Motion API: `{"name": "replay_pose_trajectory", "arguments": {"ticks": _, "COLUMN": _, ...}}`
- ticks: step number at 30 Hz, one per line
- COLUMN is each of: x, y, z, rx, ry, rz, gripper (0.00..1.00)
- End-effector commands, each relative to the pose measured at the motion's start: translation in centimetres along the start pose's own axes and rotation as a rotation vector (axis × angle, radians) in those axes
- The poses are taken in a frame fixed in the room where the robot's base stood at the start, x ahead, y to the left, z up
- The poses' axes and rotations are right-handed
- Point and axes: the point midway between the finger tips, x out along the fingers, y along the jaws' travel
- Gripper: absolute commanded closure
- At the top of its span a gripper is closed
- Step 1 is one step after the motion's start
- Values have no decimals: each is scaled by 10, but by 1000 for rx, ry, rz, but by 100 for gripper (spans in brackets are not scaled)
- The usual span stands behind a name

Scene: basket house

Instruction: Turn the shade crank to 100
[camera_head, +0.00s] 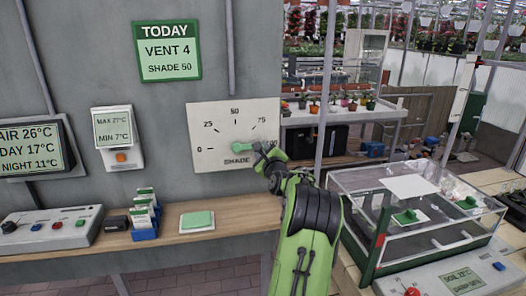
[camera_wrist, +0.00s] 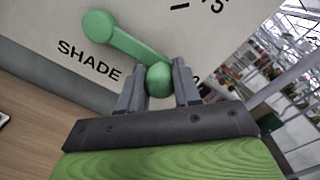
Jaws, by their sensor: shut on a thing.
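The green shade crank (camera_head: 243,148) is mounted on a white dial plate (camera_head: 208,125) on the grey wall. The plate carries marks 0, 25, 50 and 75 and the word SHADE. The crank arm points right, below the 75 mark; my gripper hides the area at the plate's right end. My gripper (camera_head: 263,153) is shut on the crank's round knob. In the wrist view the knob (camera_wrist: 159,80) sits between my two grey fingers (camera_wrist: 158,88), with the crank's hub (camera_wrist: 99,25) at upper left. A green sign (camera_head: 167,51) above reads VENT 4, SHADE 50.
A wooden shelf (camera_head: 235,215) below holds a control box (camera_head: 50,228), seed packets (camera_head: 145,215) and a green pad (camera_head: 197,220). A glass-sided case (camera_head: 400,245) stands right of my arm. A grey post (camera_head: 325,90) rises right of the dial.

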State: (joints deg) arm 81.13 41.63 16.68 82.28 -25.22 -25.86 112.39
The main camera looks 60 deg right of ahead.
Motion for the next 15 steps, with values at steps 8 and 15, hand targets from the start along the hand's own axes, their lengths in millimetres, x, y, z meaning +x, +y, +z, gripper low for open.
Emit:
{"name": "replay_pose_trajectory", "arguments": {"ticks": 8, "x": 0, "y": 2, "z": -1, "rx": 3, "ry": 2, "rz": 6, "gripper": 43}}
{"name": "replay_pose_trajectory", "arguments": {"ticks": 15, "x": 0, "y": 1, "z": 0, "rx": 2, "ry": 1, "rz": 3, "gripper": 42}}
